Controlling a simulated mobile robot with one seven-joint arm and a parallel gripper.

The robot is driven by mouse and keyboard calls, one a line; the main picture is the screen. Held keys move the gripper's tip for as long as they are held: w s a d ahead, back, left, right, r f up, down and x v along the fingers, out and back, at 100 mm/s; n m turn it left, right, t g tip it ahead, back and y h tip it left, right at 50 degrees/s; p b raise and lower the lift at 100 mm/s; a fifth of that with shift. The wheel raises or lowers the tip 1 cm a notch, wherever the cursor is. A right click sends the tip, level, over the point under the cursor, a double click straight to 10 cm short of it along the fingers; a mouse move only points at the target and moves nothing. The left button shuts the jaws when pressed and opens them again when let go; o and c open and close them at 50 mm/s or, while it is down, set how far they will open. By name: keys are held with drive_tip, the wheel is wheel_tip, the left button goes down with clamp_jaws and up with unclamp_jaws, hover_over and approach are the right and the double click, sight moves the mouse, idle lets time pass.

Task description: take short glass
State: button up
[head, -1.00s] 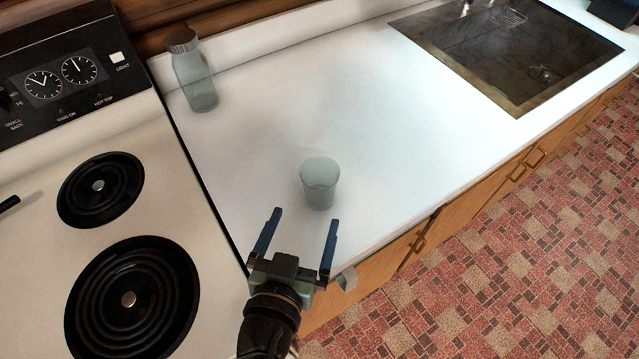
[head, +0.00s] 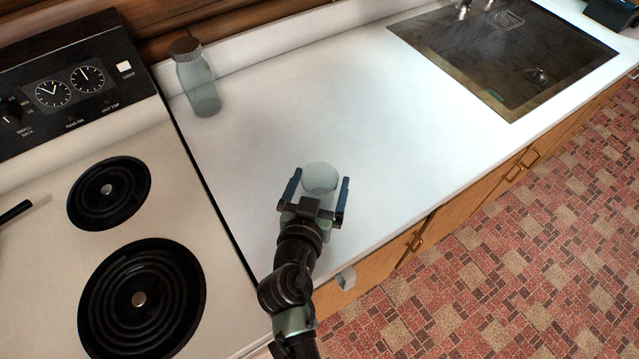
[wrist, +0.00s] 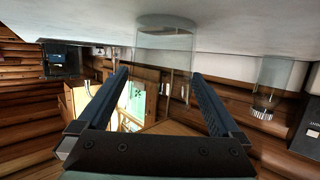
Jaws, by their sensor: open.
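The short glass (head: 320,178) is clear and stands on the white counter near its front edge. My gripper (head: 319,182) is open, with one blue finger on each side of the glass in the head view. The lower part of the glass is hidden behind the gripper body. The wrist view is upside down; there the glass (wrist: 165,45) shows ahead between the open fingers (wrist: 160,75). I cannot tell whether either finger touches it.
A clear bottle with a brown cap (head: 197,82) stands at the back left of the counter (head: 300,100). A stove (head: 60,220) adjoins on the left, and a dark sink (head: 500,55) is at the back right. The counter between is clear.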

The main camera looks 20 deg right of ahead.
drive_tip(key=c, duration=1.3)
drive_tip(key=shift+c, duration=0.3)
drive_tip(key=shift+r, duration=0.1)
